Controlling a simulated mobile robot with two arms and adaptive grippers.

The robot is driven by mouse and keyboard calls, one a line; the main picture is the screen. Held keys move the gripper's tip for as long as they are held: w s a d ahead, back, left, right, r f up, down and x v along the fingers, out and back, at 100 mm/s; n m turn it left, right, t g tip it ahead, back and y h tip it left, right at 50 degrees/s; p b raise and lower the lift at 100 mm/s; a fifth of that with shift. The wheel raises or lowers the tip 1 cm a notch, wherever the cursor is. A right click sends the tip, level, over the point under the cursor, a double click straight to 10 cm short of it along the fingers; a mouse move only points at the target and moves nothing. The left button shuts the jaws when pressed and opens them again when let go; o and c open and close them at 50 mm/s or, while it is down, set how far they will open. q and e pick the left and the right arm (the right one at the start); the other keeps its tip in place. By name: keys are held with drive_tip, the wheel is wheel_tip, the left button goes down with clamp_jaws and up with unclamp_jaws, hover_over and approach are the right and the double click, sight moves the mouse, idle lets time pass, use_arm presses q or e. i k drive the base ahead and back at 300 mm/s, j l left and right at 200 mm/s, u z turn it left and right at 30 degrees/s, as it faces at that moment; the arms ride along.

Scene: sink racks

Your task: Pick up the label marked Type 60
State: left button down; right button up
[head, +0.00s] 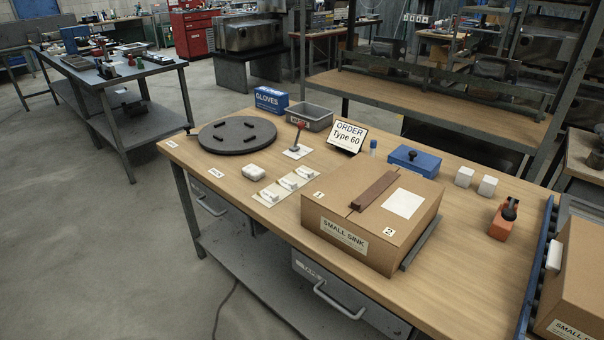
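A row of small pale labels lies on the wooden workbench, left of a cardboard box: a front label (268,195), a middle label (287,184) and a back label (305,172). Their print is too small to read, so I cannot tell which is marked Type 60. A standing white sign (347,136) behind them reads "ORDER Type 60". The closed box (340,209) reads "SMALL SINK", with marks 1 and 2, a brown bar (373,191) and a blank white patch (403,203) on top. Neither of my grippers is in view.
The workbench (464,250) also holds a dark round turntable (237,134), a white block (254,172), a red-topped lever (298,138), a grey bin (309,117), a blue gloves box (271,99), a blue case (415,161) and an orange tool (502,222). Another box (575,285) stands right.

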sight(303, 172)
drive_tip(key=i+j+z, duration=0.1)
drive_tip(key=z, duration=0.25)
drive_tip(key=i+j+z, duration=0.1)
drive_tip(key=z, duration=0.3)
drive_tip(key=i+j+z, duration=0.15)
drive_tip(key=j, duration=0.4)
drive_tip(key=i+j+z, duration=0.15)
drive_tip(key=j, duration=0.45)
drive_tip(key=i+j+z, duration=0.15)
drive_tip(key=j, duration=0.4)
drive_tip(key=i+j+z, duration=0.2)
drive_tip(key=j, duration=0.4)
drive_tip(key=k, duration=0.1)
